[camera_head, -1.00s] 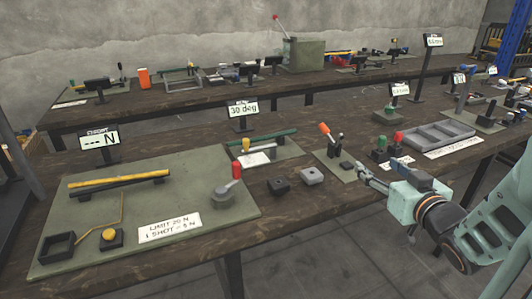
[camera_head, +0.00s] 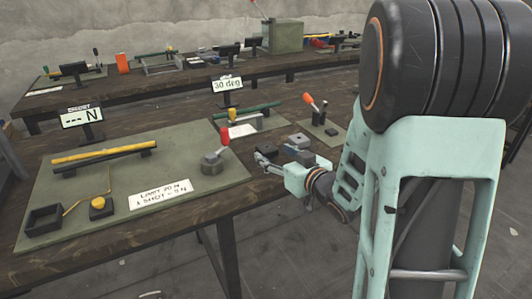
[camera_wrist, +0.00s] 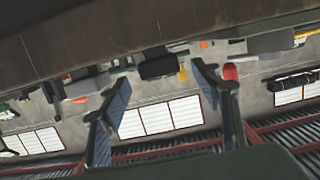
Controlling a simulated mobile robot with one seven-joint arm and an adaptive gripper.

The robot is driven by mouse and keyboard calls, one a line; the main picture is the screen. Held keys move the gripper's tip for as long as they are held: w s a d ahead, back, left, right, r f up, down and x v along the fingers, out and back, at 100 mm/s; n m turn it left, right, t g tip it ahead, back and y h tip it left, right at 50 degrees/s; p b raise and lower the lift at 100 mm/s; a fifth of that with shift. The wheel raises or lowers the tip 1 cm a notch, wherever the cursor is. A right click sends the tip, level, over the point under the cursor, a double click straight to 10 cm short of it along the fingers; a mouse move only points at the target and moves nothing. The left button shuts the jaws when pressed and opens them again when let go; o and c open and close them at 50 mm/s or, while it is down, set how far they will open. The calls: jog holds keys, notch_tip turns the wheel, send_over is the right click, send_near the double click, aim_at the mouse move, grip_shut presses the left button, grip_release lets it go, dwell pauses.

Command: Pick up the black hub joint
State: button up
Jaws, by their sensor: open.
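A small dark block, which I take to be the black hub joint (camera_head: 267,150), sits on the front table just right of the green mat. It is partly hidden by my gripper in the head view.
A lever fixture (camera_head: 318,112) with an orange handle stands at back right. My arm covers the right side.

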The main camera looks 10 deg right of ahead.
aim_at(271, 152)
jog(key=b+x, duration=0.1)
jog(key=x, duration=0.4)
jog(key=shift+w+a+f, duration=0.1)
jog(key=c, duration=1.2)
jog(key=shift+c, duration=0.2)
